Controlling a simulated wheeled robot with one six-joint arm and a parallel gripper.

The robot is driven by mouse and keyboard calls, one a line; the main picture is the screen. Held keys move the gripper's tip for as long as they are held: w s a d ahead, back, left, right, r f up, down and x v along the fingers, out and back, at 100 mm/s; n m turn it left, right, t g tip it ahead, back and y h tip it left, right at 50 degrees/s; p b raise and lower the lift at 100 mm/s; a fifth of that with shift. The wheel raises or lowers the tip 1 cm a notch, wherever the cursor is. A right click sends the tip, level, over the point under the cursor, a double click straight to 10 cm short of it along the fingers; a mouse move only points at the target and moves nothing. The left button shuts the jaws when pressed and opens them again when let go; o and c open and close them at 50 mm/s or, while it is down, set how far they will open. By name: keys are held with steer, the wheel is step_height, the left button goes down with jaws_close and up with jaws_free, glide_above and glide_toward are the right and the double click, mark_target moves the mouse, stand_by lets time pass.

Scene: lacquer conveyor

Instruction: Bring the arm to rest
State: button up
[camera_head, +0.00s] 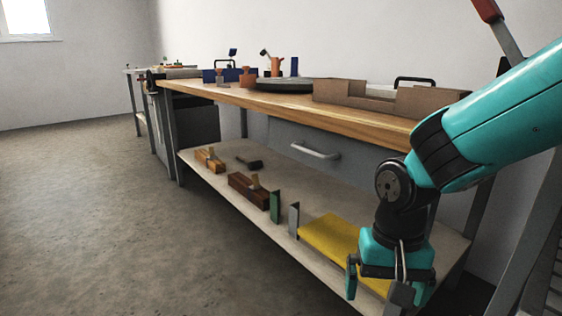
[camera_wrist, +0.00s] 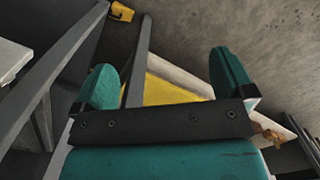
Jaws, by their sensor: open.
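My arm is teal and black and comes in from the right of the head view, bent downward at a black joint. My gripper (camera_head: 376,290) points down in front of the near end of the bench's lower shelf (camera_head: 335,200). Its two fingers are apart with nothing held between them. In the wrist view the teal fingertips (camera_wrist: 166,78) stand wide apart. A yellow flat object (camera_head: 331,239) lies on the shelf behind my gripper, partly hidden by it. A yellow surface (camera_wrist: 166,91) also shows beyond the fingers in the wrist view.
The wooden bench top (camera_head: 285,111) carries a cardboard box (camera_head: 343,93) and a dark round disc (camera_head: 284,84). Wooden planes (camera_head: 247,188), a mallet (camera_head: 249,163) and upright plates (camera_head: 275,206) stand on the shelf. Grey metal legs rise at the right. The floor (camera_head: 110,220) at left is clear.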

steer(key=s+a+r+n+y+p, duration=0.1)
steer(key=s+r+n+y+p, duration=0.4)
steer(key=s+r+n, duration=0.65)
step_height(320, 180, up, 40)
steer(key=s+m+h+p, duration=0.1)
steer(key=m+p, duration=0.1)
steer(key=p, duration=3.5)
steer(key=shift+f+m+t, duration=0.15)
steer(key=shift+m+t, duration=0.2)
steer(key=shift+t, duration=0.05)
steer(key=shift+s, duration=0.1)
